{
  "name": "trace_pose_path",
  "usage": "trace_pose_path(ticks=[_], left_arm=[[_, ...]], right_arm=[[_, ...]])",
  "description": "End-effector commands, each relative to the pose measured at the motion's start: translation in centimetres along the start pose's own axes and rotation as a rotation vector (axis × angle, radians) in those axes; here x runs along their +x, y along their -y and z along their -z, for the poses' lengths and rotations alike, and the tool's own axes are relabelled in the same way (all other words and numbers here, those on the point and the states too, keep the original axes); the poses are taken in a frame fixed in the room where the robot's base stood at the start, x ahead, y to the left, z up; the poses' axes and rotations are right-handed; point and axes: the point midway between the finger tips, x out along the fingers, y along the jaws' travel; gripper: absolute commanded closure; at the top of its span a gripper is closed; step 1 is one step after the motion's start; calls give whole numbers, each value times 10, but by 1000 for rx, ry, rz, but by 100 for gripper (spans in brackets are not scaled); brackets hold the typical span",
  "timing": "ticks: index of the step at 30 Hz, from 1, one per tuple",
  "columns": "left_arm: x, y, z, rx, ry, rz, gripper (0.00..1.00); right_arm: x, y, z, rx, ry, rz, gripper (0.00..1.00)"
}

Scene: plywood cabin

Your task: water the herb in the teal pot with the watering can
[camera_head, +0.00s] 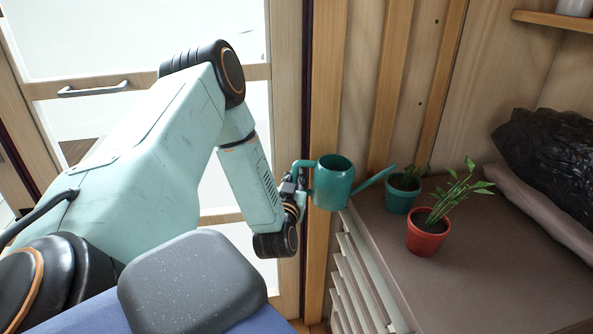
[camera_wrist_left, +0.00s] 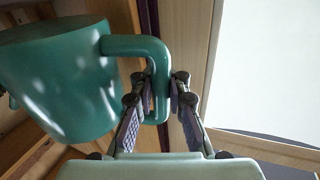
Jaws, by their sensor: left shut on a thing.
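The teal watering can (camera_head: 333,183) is held in the air by my left gripper (camera_head: 300,180), which is shut on its handle. In the left wrist view the can's body (camera_wrist_left: 60,75) fills the left side, and my fingers (camera_wrist_left: 162,95) are on either side of the handle. In the head view the can looks about upright, its spout pointing right toward the teal pot (camera_head: 401,197). The spout tip appears close to the pot's herb (camera_head: 408,177); I cannot tell the gap. The teal pot stands on the counter near its back left. My right gripper is out of view.
A red pot (camera_head: 426,235) with a taller leafy plant stands on the brown counter (camera_head: 480,285), right of and nearer than the teal pot. A black bundle (camera_head: 553,150) lies at the right against the wall. The counter's front right part is clear.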

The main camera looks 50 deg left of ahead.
Motion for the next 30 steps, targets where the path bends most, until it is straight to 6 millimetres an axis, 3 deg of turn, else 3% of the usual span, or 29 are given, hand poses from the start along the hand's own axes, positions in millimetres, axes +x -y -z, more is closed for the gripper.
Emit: trace_pose_path(ticks=[30], left_arm=[[-1,6,38,162,20,-1,100]], right_arm=[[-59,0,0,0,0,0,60]])
